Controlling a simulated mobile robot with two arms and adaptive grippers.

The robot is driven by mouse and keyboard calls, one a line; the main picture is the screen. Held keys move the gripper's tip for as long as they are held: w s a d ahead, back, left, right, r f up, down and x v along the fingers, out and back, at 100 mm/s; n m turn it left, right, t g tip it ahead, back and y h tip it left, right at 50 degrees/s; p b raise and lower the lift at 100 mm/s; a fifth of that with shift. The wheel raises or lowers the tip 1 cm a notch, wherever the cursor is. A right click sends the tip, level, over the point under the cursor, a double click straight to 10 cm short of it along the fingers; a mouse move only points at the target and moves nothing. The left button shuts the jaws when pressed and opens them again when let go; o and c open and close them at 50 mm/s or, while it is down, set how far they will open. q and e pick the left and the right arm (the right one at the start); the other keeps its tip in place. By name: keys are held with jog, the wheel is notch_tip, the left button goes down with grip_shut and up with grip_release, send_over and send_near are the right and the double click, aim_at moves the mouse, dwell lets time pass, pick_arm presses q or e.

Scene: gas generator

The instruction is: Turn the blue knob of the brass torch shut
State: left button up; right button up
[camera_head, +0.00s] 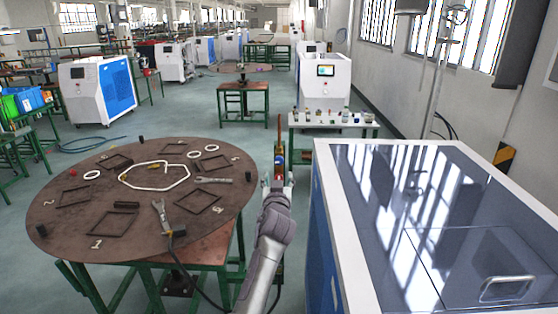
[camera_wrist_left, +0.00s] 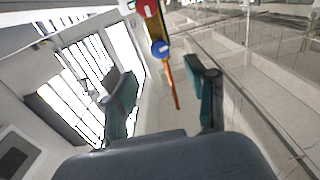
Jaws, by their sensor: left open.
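The blue knob (camera_wrist_left: 159,47) of the brass torch (camera_wrist_left: 153,27) shows at the top middle of the left wrist view. A red knob (camera_wrist_left: 147,8) sits beside it, cut by the frame's top edge. An orange hose or tube (camera_wrist_left: 170,85) runs from the torch down between my fingers. My left gripper (camera_wrist_left: 157,78) is open, its green-padded fingers apart on either side of this line, and the blue knob appears beyond the fingertips. My right gripper is not in view.
A round brown table (camera_head: 60,218) with frames, rings and tools stands left of my arm. A blue and white machine with a glass top (camera_head: 440,215) stands close on the right. A small table (camera_head: 350,126) with small items is behind. Open floor lies farther back left.

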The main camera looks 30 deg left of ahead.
aim_at(279, 162)
pick_arm(q)
jog(key=x, duration=0.8)
jog(key=shift+w+a+f, duration=0.1)
jog(key=shift+w+a, duration=0.05)
jog(key=shift+w, duration=0.2)
jog(key=shift+w+a, duration=0.3)
jog(key=shift+w, duration=0.25)
grip_shut()
